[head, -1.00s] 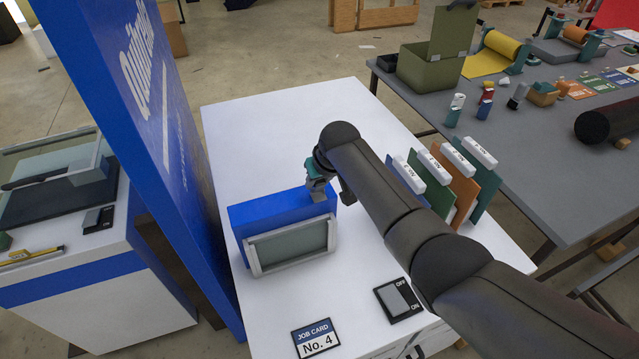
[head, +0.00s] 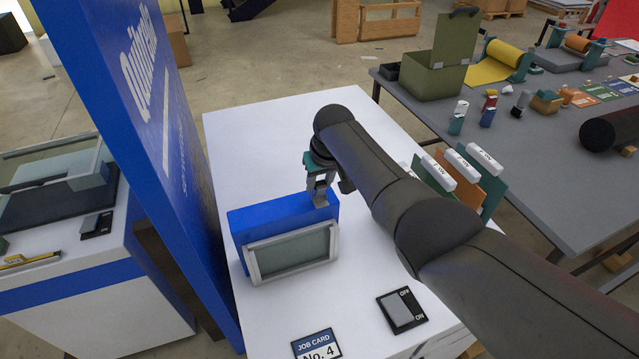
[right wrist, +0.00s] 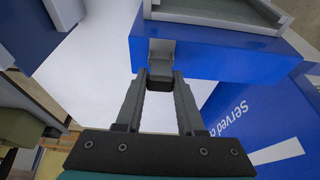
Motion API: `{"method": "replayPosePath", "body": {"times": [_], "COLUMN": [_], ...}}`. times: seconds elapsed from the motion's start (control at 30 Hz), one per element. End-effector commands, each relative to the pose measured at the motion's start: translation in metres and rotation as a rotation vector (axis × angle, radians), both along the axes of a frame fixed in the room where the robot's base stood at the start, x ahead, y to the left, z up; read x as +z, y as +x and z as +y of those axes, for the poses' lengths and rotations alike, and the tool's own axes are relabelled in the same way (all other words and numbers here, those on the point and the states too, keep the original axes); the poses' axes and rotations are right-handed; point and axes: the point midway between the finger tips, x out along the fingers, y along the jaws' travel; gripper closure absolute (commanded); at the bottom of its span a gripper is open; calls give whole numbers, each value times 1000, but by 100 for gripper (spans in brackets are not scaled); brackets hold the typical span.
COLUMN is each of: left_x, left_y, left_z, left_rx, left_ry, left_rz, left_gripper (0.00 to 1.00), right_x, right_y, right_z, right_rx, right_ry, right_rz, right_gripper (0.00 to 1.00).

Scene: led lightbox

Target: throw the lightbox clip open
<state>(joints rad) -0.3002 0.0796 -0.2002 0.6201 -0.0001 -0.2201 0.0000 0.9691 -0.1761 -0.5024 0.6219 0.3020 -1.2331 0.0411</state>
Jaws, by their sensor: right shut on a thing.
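The blue lightbox (head: 268,224) with a grey-framed panel (head: 292,252) on its front stands on the white table. In the right wrist view the lightbox (right wrist: 215,50) fills the top, and the grey clip (right wrist: 160,62) sits on its side. My right gripper (head: 320,198) is at the top right end of the lightbox. In the right wrist view my right gripper (right wrist: 160,82) has its fingertips closed on the clip's end. The clip is hidden behind the gripper in the head view. My left gripper is not in view.
An on/off switch (head: 402,309) and a job card (head: 316,345) lie on the white table (head: 262,130) in front. Upright folders (head: 465,175) stand to the right, behind my arm. A tall blue panel (head: 150,150) borders the left side.

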Motion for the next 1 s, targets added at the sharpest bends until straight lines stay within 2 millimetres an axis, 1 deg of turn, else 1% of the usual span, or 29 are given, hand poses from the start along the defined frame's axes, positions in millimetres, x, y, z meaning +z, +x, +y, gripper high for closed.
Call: {"method": "replayPosePath", "body": {"times": [0.1,0.13,0.4,0.77,1.0], "left_x": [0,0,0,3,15], "left_y": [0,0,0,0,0], "left_z": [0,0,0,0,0], "left_rx": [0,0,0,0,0], "left_ry": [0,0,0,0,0], "left_rz": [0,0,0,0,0], "left_gripper": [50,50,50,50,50], "right_x": [-2,-2,-1,3,24], "right_y": [-2,-2,-1,-1,-7], "right_z": [1,1,0,0,-3], "right_rx": [1,1,0,0,0], "right_ry": [0,0,0,1,1], "right_rz": [5,5,2,0,-2], "right_gripper": [100,62,32,32,32]}}
